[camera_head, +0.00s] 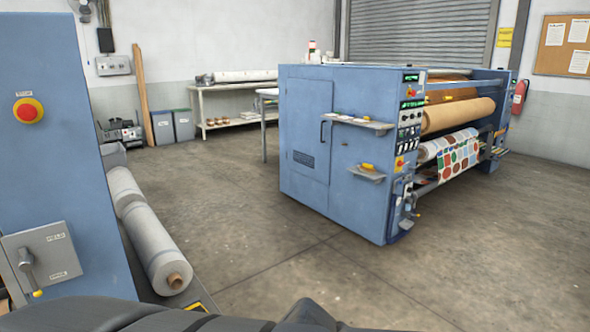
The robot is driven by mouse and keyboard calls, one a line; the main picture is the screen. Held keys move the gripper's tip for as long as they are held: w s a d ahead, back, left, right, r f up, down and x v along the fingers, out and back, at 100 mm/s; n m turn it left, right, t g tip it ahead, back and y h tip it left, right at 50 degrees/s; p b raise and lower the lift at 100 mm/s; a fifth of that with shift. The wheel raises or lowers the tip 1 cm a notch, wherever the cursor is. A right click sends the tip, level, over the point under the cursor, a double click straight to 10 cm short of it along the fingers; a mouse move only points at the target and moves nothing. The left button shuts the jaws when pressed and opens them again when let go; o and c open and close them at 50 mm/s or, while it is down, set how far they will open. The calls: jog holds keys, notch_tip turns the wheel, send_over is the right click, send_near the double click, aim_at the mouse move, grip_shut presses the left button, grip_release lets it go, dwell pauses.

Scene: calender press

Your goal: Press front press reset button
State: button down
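A blue calender press (335,150) stands right of centre, across the floor. Its front end carries a narrow control panel (409,125) with small green displays, dark knobs and buttons. A red button (411,94) shows near the panel's top, and another red one on a yellow plate (399,163) sits lower down. The controls are too small to tell which is the reset button. My gripper is not in view; only dark parts of my own body show along the bottom edge.
A blue cabinet with a red mushroom button (29,111) and a lever box (45,255) stands close at left. Wrapped rolls (155,245) lie beside it. Two small shelves (358,122) jut from the press side. The concrete floor (300,265) between is clear.

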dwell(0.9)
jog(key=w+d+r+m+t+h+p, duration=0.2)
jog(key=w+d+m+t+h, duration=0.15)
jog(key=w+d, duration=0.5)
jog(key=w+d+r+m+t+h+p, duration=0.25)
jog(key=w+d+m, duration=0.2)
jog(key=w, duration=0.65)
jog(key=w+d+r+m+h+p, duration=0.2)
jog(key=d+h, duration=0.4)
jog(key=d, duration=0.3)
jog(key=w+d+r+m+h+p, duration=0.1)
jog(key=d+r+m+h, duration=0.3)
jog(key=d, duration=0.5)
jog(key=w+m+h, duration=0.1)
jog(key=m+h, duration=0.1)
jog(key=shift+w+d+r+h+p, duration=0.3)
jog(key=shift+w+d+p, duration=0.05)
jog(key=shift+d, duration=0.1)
